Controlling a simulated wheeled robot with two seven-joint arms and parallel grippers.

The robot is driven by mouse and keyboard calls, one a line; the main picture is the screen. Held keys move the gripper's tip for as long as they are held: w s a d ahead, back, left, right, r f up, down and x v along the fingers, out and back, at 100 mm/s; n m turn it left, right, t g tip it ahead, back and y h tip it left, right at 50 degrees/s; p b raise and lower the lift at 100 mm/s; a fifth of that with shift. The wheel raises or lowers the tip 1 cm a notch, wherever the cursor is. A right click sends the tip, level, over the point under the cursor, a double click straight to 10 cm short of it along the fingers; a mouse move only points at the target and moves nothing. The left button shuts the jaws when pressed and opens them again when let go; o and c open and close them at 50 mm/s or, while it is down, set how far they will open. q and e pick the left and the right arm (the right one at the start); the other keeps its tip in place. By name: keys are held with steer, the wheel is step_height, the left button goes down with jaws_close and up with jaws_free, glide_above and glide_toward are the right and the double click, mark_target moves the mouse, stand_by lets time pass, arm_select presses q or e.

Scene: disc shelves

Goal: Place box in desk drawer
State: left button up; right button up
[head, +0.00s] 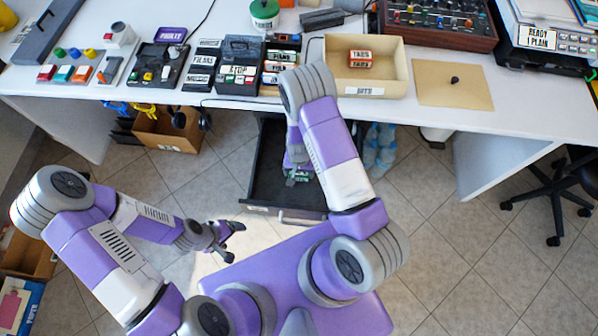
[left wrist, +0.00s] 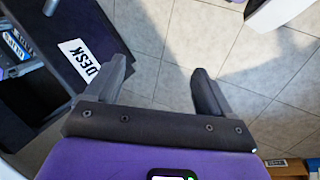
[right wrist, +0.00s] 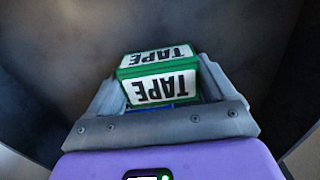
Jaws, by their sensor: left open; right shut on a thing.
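A green box with white TAPE labels (right wrist: 160,88) sits between the fingers of my right gripper (right wrist: 165,100), which is shut on it. In the head view my right gripper (head: 297,180) reaches down inside the open dark desk drawer (head: 262,165), near its front part. Only a little of the box shows there, and whether it touches the drawer floor cannot be told. The drawer front has a DESK label, seen in the left wrist view (left wrist: 80,60). My left gripper (head: 236,242) is open and empty, in front of the drawer and to its left.
The white desk (head: 225,98) above the drawer holds a tan tray (head: 400,62) with a box labelled TABS, a mixer and several small devices. A cardboard box (head: 165,132) stands under the desk on the left. An office chair (head: 560,190) is at the right.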

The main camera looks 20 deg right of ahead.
steer(key=shift+r, duration=0.1)
steer(key=shift+f, duration=0.25)
steer(key=o, duration=0.9)
step_height(320, 180, up, 12)
steer(key=p, duration=0.4)
steer(key=shift+r+p, duration=0.25)
steer(key=shift+p, duration=0.05)
